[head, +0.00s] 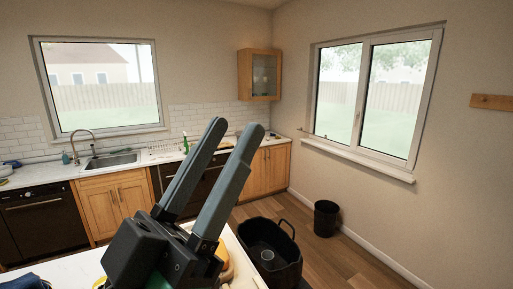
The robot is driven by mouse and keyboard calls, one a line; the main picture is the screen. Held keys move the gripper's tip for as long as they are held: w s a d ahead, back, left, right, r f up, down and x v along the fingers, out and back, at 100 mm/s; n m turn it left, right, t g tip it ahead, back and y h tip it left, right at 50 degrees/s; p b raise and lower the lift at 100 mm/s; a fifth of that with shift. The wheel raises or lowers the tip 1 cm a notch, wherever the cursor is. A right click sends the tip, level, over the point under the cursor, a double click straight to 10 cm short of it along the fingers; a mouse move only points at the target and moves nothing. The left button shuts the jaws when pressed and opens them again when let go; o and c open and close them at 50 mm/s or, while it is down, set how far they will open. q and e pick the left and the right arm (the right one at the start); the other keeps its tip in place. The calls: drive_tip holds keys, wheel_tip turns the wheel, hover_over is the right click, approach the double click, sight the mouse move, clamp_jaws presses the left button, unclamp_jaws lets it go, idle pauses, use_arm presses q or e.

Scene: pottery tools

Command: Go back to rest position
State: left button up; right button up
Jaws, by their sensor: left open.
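My left gripper (226,128) stands large in the lower middle of the head view. Its two long grey fingers point up and to the right, apart, with nothing visible between them. It is above a white table (75,268) and hides part of it. My right gripper is not in view.
A black basket (270,252) with handles stands right of the table, holding a small round item. A dark bin (326,218) stands on the floor near the right wall. Yellowish and blue items lie partly hidden on the table. A counter with a sink (112,160) runs along the back.

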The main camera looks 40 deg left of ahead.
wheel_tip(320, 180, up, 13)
drive_tip(key=p, duration=1.2)
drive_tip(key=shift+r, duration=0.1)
